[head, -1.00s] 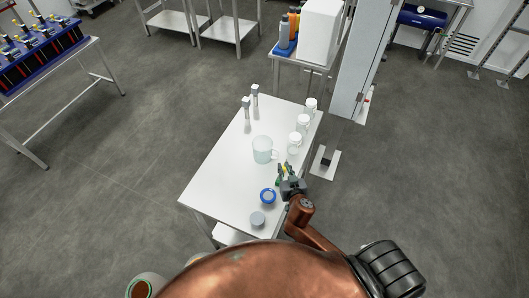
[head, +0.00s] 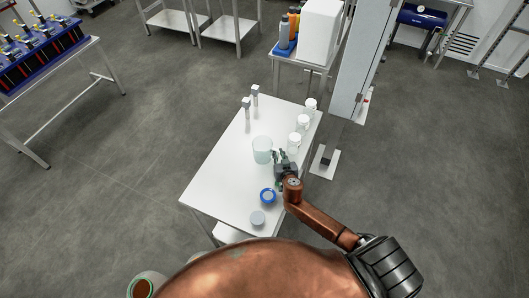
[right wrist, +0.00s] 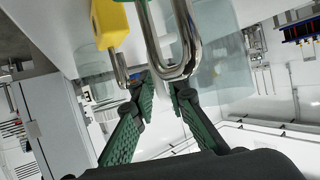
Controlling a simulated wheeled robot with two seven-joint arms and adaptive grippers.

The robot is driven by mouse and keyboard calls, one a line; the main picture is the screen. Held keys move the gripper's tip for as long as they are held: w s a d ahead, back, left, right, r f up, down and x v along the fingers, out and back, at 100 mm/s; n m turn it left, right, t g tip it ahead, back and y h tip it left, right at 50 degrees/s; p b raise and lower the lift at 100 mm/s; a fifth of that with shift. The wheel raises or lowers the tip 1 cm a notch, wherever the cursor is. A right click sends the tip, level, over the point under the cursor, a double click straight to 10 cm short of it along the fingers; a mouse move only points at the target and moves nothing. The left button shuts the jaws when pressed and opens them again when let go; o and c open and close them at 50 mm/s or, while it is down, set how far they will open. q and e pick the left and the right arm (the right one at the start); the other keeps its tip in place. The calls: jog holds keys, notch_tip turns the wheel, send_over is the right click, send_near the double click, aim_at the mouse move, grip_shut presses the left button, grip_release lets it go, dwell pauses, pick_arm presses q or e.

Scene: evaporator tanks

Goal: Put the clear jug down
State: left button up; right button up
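The clear jug (head: 262,150) stands upright on the white table, near its middle. My right gripper (head: 281,156) is at the jug's right side, close to it, and covers the handle side. In the right wrist view its green fingers (right wrist: 166,86) stand apart, with a gap between the tips. A clear curved wall, likely the jug (right wrist: 228,65), is just beyond them on the right. Shiny bent metal bars (right wrist: 172,45) and a yellow block (right wrist: 108,24) cross in front. Whether the fingers touch the jug is hidden. My left gripper is not in view.
Several white-lidded jars (head: 295,139) line the table's right edge. A blue ring-shaped item (head: 267,196) and a grey round item (head: 257,218) lie nearer me. Two small upright posts (head: 246,104) stand at the far left. The white table's (head: 222,172) left side is bare.

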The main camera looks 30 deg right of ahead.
jog(key=shift+c, duration=0.2)
grip_shut()
jog(key=shift+r, duration=0.1)
dwell(0.4)
